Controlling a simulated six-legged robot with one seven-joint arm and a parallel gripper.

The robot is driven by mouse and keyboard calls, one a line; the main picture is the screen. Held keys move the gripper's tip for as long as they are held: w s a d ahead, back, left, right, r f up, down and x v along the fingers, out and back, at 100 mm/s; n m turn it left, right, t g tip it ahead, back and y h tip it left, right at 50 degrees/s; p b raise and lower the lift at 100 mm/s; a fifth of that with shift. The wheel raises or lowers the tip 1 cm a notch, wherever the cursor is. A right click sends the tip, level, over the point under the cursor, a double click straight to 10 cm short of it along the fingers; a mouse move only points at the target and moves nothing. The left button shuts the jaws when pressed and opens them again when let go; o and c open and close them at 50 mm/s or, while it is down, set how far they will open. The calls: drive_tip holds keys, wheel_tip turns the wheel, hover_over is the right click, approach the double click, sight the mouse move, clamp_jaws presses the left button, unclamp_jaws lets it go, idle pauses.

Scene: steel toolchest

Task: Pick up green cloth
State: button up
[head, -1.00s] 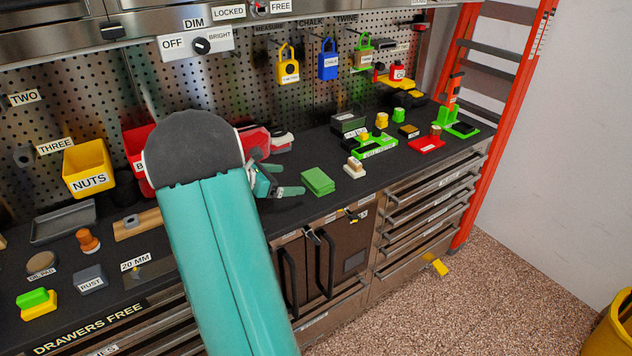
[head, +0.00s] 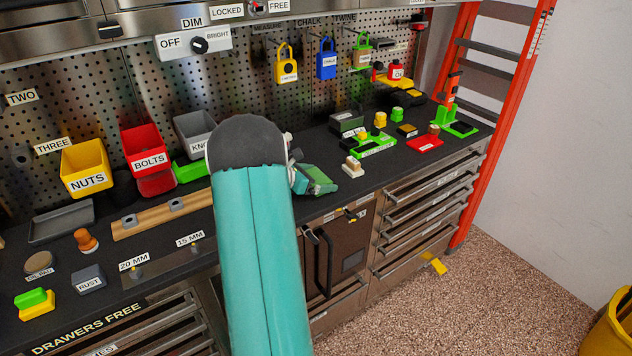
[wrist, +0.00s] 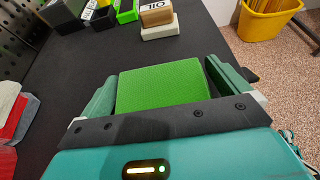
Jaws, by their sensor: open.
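The green cloth (wrist: 160,83) is a folded square block lying on the dark bench top. In the wrist view it sits between the two fingers of my open gripper (wrist: 162,90), one finger on each side; I cannot tell whether either finger touches it. In the head view only part of the cloth (head: 318,180) shows, beside my gripper (head: 312,180) near the bench's front edge. My teal arm hides the bench to the left of it.
An oil block on a pale base (wrist: 158,20) stands just beyond the cloth, also visible in the head view (head: 352,167). Green and black holders (head: 375,146) stand farther right. Red and grey bins are at the back left. The bench right of the cloth is partly clear.

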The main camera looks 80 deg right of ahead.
drive_tip(key=shift+c, duration=0.2)
drive_tip(key=c, duration=0.7)
drive_tip(key=shift+o, duration=0.2)
drive_tip(key=shift+r, duration=0.15)
drive_tip(key=shift+w+r, duration=0.1)
drive_tip(key=shift+r, duration=0.55)
drive_tip(key=s+a+r, duration=0.8)
drive_tip(key=a+r, duration=0.3)
drive_tip(key=shift+s+r, duration=0.25)
drive_tip(key=shift+s, duration=0.15)
